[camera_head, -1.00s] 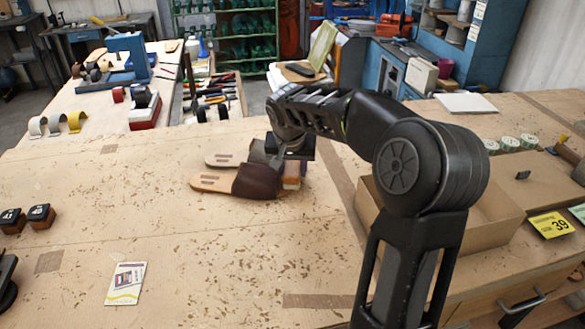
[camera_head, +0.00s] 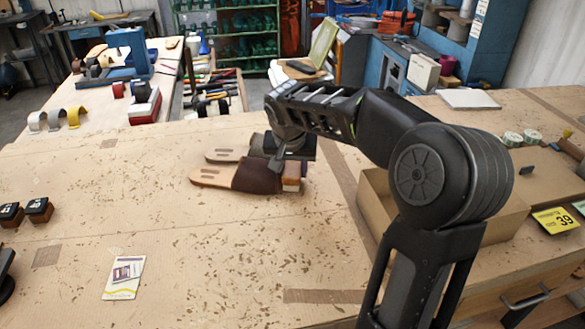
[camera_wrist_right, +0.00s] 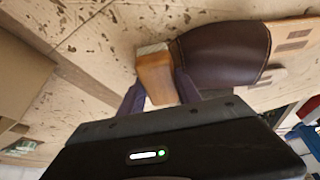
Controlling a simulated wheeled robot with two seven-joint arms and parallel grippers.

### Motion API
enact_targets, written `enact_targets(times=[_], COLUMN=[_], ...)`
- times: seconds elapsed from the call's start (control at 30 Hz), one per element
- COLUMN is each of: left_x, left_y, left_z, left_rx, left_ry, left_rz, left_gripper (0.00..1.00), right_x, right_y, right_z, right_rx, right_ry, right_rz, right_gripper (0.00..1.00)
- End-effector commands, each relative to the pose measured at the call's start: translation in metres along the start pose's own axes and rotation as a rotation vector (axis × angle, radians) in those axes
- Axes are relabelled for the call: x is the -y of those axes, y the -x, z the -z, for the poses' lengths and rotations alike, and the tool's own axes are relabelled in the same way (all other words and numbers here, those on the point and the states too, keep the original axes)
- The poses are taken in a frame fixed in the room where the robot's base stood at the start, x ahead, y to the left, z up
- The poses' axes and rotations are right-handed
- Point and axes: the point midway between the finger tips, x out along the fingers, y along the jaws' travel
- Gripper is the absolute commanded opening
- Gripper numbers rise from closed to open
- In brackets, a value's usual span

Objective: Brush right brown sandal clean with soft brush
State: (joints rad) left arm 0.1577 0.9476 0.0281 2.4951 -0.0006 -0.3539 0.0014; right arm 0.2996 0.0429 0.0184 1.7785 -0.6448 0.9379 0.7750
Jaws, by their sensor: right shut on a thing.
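The near brown sandal (camera_head: 258,179) lies flat on the bench, its toe end to the right and tan insole to the left. In the right wrist view its dark brown upper (camera_wrist_right: 225,52) is close beside the brush. A second sandal (camera_head: 224,155) lies just behind it, partly covered by my arm. My right gripper (camera_head: 284,166) is shut on the brush, a block with a wooden body (camera_head: 292,185), at the sandal's toe end. In the right wrist view the brush (camera_wrist_right: 154,72) sits between the fingers (camera_wrist_right: 158,92). Whether its bristles touch the leather is hidden. My left gripper is not in view.
An open cardboard box (camera_head: 375,215) stands right of the sandals, partly behind my arm. A printed card (camera_head: 123,278) and small black-topped blocks (camera_head: 38,210) lie at the left. Round tins (camera_head: 512,139) stand at the right. The bench front middle is clear but speckled with brown debris.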

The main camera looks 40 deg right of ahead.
Motion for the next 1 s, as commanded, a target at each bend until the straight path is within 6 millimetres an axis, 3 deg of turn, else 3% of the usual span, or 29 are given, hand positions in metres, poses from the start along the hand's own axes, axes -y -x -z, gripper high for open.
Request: enact_targets(times=[0.6, 1.0], left_x=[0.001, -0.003], left_y=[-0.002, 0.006], left_z=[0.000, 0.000], left_rx=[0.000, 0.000], left_ry=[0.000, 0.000], left_rz=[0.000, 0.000], left_gripper=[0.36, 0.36], right_x=[0.000, 0.000], right_y=[0.001, -0.006], right_z=[0.002, 0.019], right_rx=[0.000, 0.001], right_ry=[-0.001, 0.000], right_rz=[0.000, 0.000], right_gripper=[0.00, 0.00])
